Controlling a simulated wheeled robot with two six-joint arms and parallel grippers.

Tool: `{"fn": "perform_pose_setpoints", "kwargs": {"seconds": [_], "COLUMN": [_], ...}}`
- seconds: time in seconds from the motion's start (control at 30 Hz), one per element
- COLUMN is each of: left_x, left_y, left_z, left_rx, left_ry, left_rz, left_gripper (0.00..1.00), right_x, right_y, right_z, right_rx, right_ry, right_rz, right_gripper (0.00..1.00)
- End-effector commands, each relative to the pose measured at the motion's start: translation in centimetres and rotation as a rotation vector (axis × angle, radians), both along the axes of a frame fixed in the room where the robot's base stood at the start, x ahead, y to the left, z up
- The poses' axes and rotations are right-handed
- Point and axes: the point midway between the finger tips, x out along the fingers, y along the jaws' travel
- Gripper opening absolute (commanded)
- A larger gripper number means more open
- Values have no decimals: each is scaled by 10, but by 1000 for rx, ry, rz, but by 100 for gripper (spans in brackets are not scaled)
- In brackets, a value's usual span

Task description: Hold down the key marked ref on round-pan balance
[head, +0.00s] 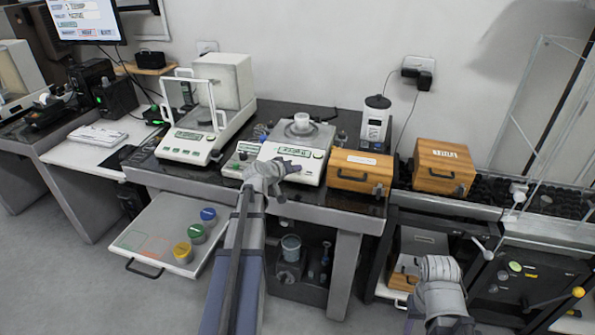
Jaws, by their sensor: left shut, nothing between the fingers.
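The round-pan balance (312,173) stands on the dark-topped table in the head view. It has a white body, a round pan carrying a pale cup-like piece (301,122), and a lit green display (294,151). My left gripper (291,168) is shut and empty, with its fingertips at the front key panel just below the display. Whether the tips touch a key cannot be told. The gripper covers part of the panel, and the ref marking is not readable. My right arm shows at the lower right, but its gripper is not visible.
A glass-shielded balance (185,145) stands to the left. A wooden box (358,177) sits close on the right, with another wooden box (444,170) beyond. A pull-out shelf (140,235) with several coloured-lid jars is open at lower left. A monitor (85,20) hangs at upper left.

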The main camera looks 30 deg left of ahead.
Motion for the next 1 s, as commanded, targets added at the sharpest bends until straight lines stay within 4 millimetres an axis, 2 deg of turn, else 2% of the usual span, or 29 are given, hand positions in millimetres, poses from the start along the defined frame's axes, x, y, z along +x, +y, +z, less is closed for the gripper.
{"fn": "perform_pose_setpoints", "kwargs": {"seconds": [0.7,1.0], "left_x": [0,-3], "left_y": [0,-1], "left_z": [0,12], "left_rx": [0,0], "left_ry": [0,0], "left_rz": [0,0], "left_gripper": [0,0], "right_x": [0,0], "right_y": [0,0], "right_z": [0,12], "right_rx": [0,0], "right_ry": [0,0], "right_rz": [0,0], "right_gripper": [50,50]}}
